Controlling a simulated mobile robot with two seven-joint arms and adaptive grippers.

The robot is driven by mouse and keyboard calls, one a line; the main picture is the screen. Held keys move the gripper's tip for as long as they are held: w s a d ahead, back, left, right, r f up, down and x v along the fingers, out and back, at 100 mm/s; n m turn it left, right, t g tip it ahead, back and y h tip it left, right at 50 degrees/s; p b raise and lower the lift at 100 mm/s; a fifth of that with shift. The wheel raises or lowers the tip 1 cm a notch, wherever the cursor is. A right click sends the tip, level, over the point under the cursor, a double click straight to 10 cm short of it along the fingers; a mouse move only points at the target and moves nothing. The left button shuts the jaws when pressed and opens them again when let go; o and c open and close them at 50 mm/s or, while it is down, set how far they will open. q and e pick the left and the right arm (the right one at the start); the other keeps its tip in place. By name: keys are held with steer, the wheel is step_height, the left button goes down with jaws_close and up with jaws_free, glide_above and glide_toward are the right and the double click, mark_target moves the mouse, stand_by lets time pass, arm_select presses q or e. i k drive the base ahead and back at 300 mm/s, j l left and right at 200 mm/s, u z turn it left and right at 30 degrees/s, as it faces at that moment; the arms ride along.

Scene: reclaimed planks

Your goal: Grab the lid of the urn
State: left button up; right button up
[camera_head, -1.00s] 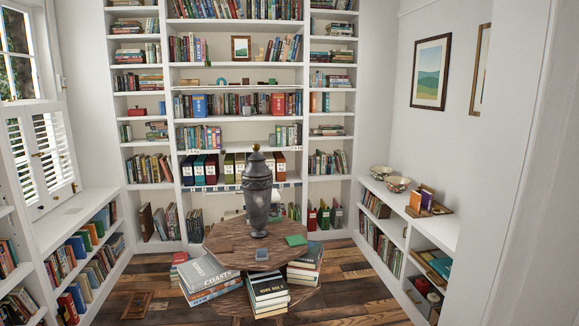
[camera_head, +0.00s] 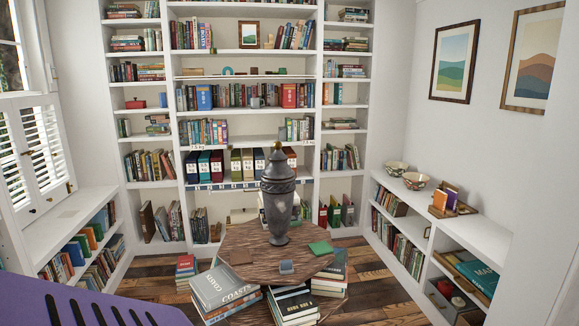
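Nothing is touching the urn or the lid. Neither of my grippers shows in the head view. A purple part with dark slots at the lower left looks like part of my own body.
Stacks of books (camera_head: 224,288) surround the table low down. Bookcases line the back and both sides. Two bowls (camera_head: 415,181) stand on the right shelf top. Wooden floor shows between.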

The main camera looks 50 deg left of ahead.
mark_target(277, 169)
steer(key=j+z, duration=0.15)
steer(key=j, duration=0.4)
steer(key=k+j+z, duration=0.15)
steer(key=j, duration=0.35)
steer(key=k+j, duration=0.1)
steer(key=j, duration=1.4)
steer(key=k+j+z, duration=0.1)
steer(key=j, duration=0.6)
